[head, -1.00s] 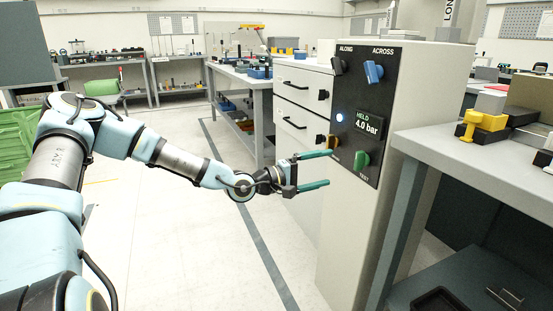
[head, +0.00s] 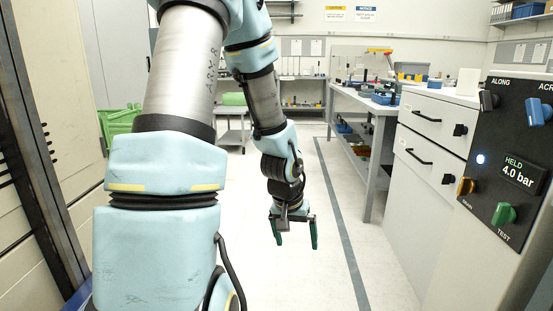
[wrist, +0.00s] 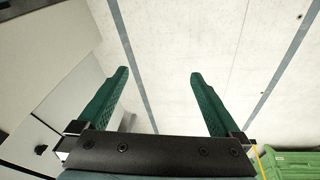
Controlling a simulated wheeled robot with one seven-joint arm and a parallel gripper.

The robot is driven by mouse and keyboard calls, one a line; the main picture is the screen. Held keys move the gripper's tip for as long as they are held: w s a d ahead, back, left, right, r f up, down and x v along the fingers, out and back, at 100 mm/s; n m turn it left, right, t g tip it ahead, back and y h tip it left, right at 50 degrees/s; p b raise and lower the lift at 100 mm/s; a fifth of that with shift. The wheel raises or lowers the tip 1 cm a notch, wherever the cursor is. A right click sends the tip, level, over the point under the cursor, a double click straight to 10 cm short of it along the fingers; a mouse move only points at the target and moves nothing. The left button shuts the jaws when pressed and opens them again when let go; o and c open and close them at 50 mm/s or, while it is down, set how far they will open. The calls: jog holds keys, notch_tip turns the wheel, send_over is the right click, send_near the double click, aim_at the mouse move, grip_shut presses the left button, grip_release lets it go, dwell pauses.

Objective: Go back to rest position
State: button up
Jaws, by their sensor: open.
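My gripper (head: 295,232) hangs in the middle of the head view, below my bent arm, with its green fingers pointing down over the floor. In the wrist view my gripper (wrist: 160,85) shows both fingers wide apart with nothing between them, only pale floor behind. The control panel (head: 508,150) stands at the right, well apart from my gripper. Its display reads "HELD 4.0 bar" and a blue-white light is lit.
White drawers (head: 432,150) stand left of the panel. A grey workbench (head: 365,107) with items is behind. Green crates (head: 120,128) stand at the left, and also show in the wrist view (wrist: 290,164). Open floor (head: 330,260) with a dark stripe lies around my gripper.

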jog(key=s+a+r+n+y, duration=0.2)
jog(key=s+a+r, duration=0.6)
jog(key=a, duration=0.4)
notch_tip(320, 180, up, 16)
jog(key=w+p, duration=0.1)
jog(key=p, duration=1.4)
jog(key=shift+d+p, duration=0.2)
jog(key=shift+p, duration=0.15)
